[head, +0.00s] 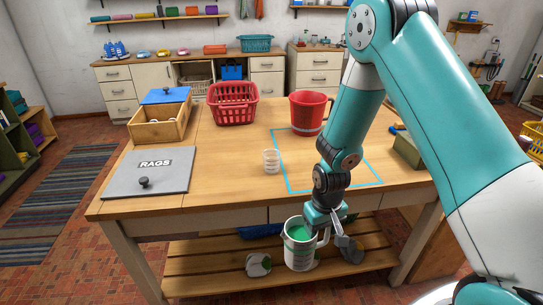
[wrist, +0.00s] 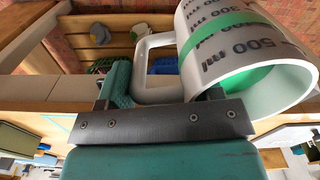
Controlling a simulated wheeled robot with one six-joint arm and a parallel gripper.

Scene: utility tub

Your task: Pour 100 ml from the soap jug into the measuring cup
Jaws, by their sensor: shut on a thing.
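The soap jug (head: 299,256) is white with green liquid inside. It hangs in front of the table's front edge, about upright in the head view. My gripper (head: 329,232) is shut on its handle, on the jug's right side. In the wrist view, the jug (wrist: 240,35) shows volume marks, among them 500 ml, and a green band; its handle (wrist: 152,68) runs into my gripper (wrist: 160,97). The measuring cup (head: 271,161) is small and clear. It stands on the table left of the cyan outline, apart from my gripper, and looks empty.
A red bucket (head: 308,112) stands at the back of the cyan outline (head: 288,178). A red basket (head: 232,103), a wooden box (head: 160,124) with a blue lid and a grey RAGS panel (head: 147,178) lie to the left. A slatted shelf (head: 205,270) runs under the table (head: 230,185).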

